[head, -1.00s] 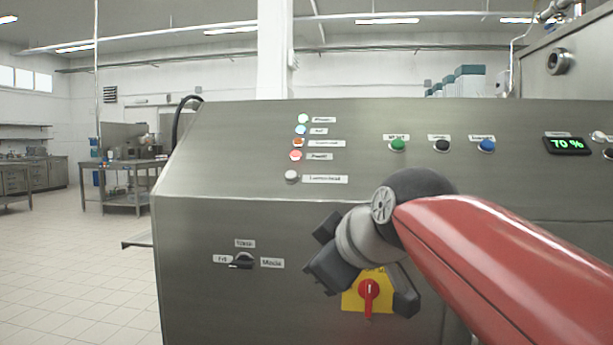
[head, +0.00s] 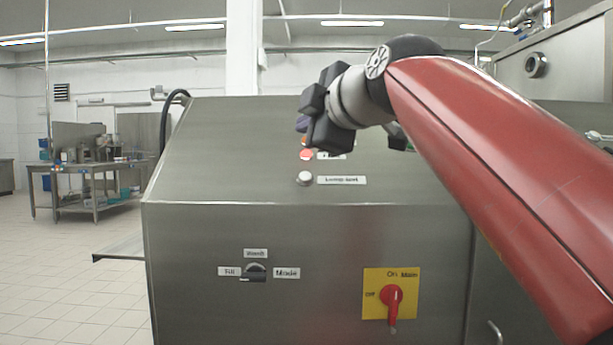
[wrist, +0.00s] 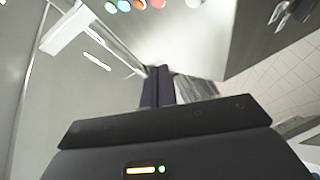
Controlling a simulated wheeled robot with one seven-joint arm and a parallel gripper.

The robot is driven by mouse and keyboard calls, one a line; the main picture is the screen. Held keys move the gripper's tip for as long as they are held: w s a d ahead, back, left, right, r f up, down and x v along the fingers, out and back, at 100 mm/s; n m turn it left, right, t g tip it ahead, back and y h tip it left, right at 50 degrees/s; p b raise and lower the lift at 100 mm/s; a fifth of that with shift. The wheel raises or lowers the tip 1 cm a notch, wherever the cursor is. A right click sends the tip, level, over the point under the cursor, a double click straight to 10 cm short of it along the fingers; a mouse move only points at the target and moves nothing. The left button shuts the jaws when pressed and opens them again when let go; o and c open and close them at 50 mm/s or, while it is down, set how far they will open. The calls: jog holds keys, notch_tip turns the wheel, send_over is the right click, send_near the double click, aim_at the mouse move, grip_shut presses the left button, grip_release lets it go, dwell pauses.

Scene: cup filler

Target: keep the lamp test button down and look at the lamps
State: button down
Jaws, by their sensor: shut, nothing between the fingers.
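The lamp test button (head: 305,178) is a pale round knob on the sloped steel panel, left of its label. It shows clear of the gripper in the head view, and also at the top edge of the wrist view (wrist: 193,3). My gripper (head: 302,123) is shut and empty, above the button in the picture, in front of the lamp column. In the head view the red lamp (head: 306,155) shows, and the upper lamps are mostly hidden. The wrist view shows the green lamp (wrist: 110,5), blue lamp (wrist: 124,4) and orange lamp (wrist: 140,4), cut by the frame edge.
The mode selector (head: 255,271) and the red main switch (head: 391,295) on its yellow plate are on the front face below. My arm covers the panel's right part. A steel worktable (head: 95,175) stands far left, with open tiled floor before it.

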aim_at(305, 177)
jog(key=shift+f, duration=0.15)
jog(key=shift+w+d+f+b, duration=0.1)
jog(key=shift+w+f+b, duration=1.75)
jog(key=shift+w+f, duration=1.2)
jog(key=shift+f, duration=0.15)
jog(key=shift+w+f, duration=0.2)
jog(key=shift+w+f+b, duration=0.35)
jog(key=shift+f+b, duration=0.1)
dwell(0.5)
jog(key=shift+s+r, duration=0.1)
dwell(0.3)
jog(key=shift+s+r+p, duration=0.3)
jog(key=shift+s+r, duration=0.15)
jog(key=shift+r, duration=0.1)
jog(key=shift+s+r, duration=0.1)
